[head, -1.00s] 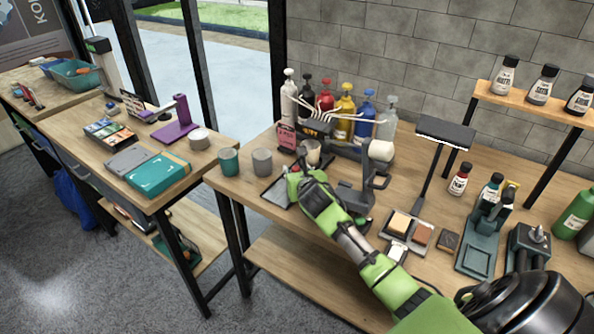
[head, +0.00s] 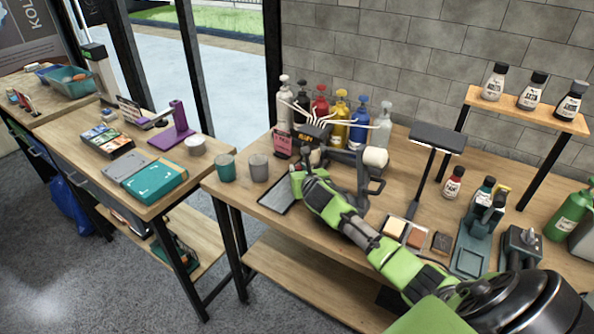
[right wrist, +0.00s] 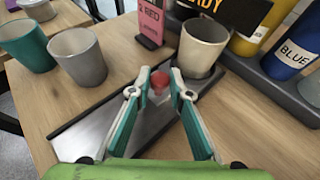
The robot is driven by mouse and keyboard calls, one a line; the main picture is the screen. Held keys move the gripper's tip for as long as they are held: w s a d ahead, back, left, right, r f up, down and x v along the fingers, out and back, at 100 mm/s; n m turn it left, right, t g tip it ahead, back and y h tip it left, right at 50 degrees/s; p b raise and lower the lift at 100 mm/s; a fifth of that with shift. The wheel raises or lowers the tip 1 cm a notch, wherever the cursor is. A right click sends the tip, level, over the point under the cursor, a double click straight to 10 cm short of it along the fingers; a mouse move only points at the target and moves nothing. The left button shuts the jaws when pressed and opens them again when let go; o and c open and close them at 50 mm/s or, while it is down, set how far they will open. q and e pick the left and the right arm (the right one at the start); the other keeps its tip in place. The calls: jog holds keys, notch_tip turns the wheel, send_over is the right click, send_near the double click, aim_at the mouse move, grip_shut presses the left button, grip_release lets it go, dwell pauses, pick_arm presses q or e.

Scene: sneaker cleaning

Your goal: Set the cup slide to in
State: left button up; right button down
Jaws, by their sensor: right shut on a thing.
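My right gripper (right wrist: 158,82) is shut on a small red knob (right wrist: 159,76) above the dark metal slide plate (right wrist: 90,131). A beige cup (right wrist: 204,42) stands upright just beyond the fingertips, at the foot of the dispenser. In the head view my right gripper (head: 297,173) reaches in from the right over the plate (head: 275,199), and its arm covers part of the slide. The cup shows only partly there. The dispenser (head: 313,133) has several pale tubes running to coloured bottles. My left gripper is not in view.
A teal cup (head: 226,168) and a grey cup (head: 258,167) stand left of the slide, close to the plate. A pink sign (head: 282,144) stands beside the dispenser. Yellow (head: 340,119) and blue (head: 360,127) pump bottles stand behind it. A lamp (head: 436,139) stands to the right.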

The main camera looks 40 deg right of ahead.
jog(key=shift+d+r, duration=0.15)
jog(key=shift+r, duration=0.05)
jog(key=c, duration=2.1)
grip_release()
jog(key=shift+c, duration=0.2)
jog(key=o, duration=0.3)
jog(key=shift+d, duration=0.1)
jog(key=shift+w+f, duration=0.1)
jog(key=shift+f, duration=0.1)
